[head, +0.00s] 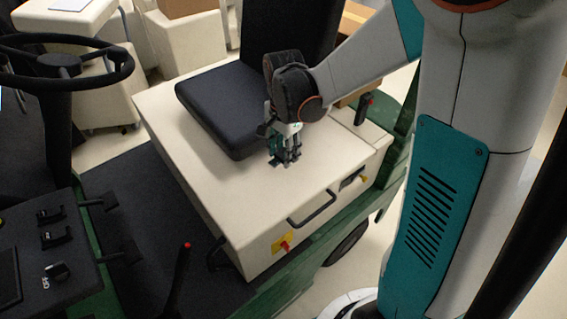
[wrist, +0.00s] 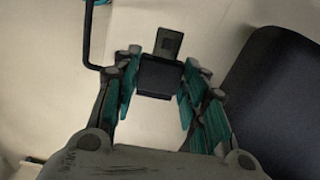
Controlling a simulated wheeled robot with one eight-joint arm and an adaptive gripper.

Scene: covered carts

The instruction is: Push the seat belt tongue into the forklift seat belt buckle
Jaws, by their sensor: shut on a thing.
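My gripper (head: 285,161) is over the cream seat base, in front of the black seat. The plate points away from my palm. In the head view the tongue is hard to make out among the fingers. A black upright piece with a red top (head: 365,108), at the right of the seat, looks like the buckle. It is apart from my gripper, and its slot cannot be made out.
The black seat (head: 222,108) stands just behind and left of my gripper. A dark handle (head: 312,210) is on the base's front edge, with a red knob on a yellow plate (head: 284,243) below. The steering wheel (head: 62,62) is far left. The near cream top (head: 255,195) is clear.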

